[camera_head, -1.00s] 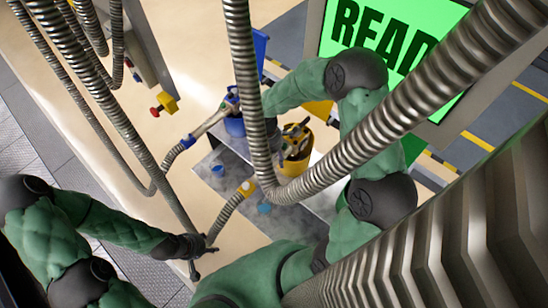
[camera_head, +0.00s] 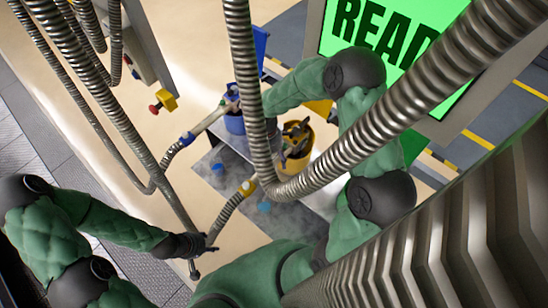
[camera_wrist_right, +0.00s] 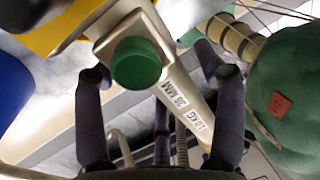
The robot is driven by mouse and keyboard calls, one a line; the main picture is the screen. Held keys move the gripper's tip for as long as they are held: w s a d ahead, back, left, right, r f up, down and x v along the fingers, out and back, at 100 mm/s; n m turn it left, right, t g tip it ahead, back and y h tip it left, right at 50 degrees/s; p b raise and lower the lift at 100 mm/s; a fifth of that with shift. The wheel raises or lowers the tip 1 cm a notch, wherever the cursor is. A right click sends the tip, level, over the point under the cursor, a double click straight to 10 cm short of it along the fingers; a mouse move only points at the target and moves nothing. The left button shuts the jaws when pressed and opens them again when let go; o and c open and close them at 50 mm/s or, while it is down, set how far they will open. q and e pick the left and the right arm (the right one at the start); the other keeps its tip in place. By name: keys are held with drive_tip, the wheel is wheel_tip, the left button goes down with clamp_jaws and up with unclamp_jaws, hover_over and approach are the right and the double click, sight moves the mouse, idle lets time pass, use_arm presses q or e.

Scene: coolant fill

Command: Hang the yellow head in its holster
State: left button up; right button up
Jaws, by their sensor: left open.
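The yellow holster (camera_head: 306,158) stands right of the big hanging hose, with grey and tan parts in its mouth. A hose with a yellow collar (camera_head: 247,187) runs up toward it; the big hose hides the link, so I cannot tell how the yellow head sits. In the right wrist view, a pale metal body with a green cap (camera_wrist_right: 136,62) and a labelled bar (camera_wrist_right: 187,105) lies between the spread fingers of my right gripper (camera_wrist_right: 160,95). A gap shows beside the left finger. My left gripper (camera_head: 203,247) is open beside the lower hose.
A blue holster (camera_head: 235,124) with a blue-collared hose (camera_head: 187,140) stands to the left of the yellow one. A yellow box with a red button (camera_head: 155,108) is further left. Thick metal hoses (camera_head: 243,70) cross the view. A green screen (camera_head: 390,35) stands behind.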

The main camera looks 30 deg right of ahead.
wheel_tip(320, 180, up, 12)
drive_tip(key=w, duration=0.2)
drive_tip(key=shift+a, duration=0.4)
drive_tip(key=shift+w+f, duration=0.1)
drive_tip(key=shift+f, duration=0.05)
idle(0.6)
